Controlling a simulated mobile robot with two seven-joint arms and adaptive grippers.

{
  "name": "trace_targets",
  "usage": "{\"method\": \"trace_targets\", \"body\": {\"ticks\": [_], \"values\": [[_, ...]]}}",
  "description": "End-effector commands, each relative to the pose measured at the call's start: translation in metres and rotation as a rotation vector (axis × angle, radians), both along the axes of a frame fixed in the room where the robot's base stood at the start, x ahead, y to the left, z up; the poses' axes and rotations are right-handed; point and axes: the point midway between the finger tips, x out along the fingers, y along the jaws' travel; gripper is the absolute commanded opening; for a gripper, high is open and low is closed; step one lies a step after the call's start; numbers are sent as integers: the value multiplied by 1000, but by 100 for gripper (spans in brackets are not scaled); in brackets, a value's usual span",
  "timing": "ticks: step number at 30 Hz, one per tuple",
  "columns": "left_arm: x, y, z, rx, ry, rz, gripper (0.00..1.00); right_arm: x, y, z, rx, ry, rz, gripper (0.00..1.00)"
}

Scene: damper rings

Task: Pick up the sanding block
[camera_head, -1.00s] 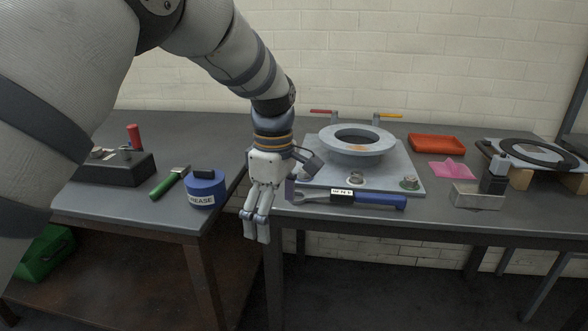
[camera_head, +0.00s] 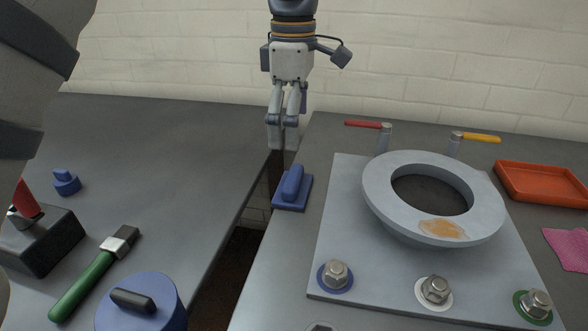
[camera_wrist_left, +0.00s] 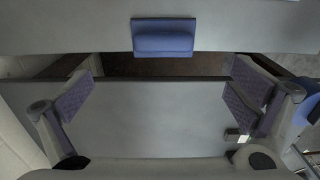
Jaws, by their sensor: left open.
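The sanding block (camera_head: 292,188), a flat blue base with a rounded blue handle on top, lies near the left edge of the right table, beside the gap. It also shows at the top of the left wrist view (camera_wrist_left: 163,37). My left gripper (camera_head: 283,138) points down above the gap between the tables, beyond the block in the head view. Its fingers (camera_wrist_left: 163,97) are wide apart and empty in the left wrist view, and the block is outside them. My right gripper is not in view.
A grey plate (camera_head: 345,185) with a raised ring (camera_head: 385,215) and several bolts stands right of the block. A green-handled brush (camera_head: 85,287) and blue tub (camera_head: 140,305) are on the left table.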

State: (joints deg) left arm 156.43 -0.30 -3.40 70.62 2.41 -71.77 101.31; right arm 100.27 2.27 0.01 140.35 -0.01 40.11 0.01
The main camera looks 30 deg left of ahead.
Motion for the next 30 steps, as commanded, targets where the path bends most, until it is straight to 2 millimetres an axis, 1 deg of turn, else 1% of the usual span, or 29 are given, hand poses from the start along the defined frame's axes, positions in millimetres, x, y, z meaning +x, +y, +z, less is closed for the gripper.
{"method": "trace_targets", "body": {"ticks": [1,4,6,11,15,16,19,25,26,27,29,30], "values": [[-2,0,-12,-1,7,0,100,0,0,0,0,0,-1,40],[-1,0,-36,-2,7,-1,100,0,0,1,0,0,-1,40],[-1,0,-48,-1,5,-1,100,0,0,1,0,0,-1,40],[-1,0,-69,-2,5,1,100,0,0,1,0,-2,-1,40],[0,0,-97,-1,5,0,100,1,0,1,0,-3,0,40],[0,1,-102,-1,5,0,100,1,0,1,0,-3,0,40],[0,0,-111,-1,2,-1,100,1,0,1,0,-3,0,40],[0,0,-111,-1,0,-1,100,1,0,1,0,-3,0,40],[0,0,-111,-1,0,-1,93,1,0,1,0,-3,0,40],[0,0,-111,-1,0,-1,84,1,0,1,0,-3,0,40],[0,0,-111,-1,0,-1,70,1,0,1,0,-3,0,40],[0,0,-111,-1,0,-1,61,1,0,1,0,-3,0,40]]}}
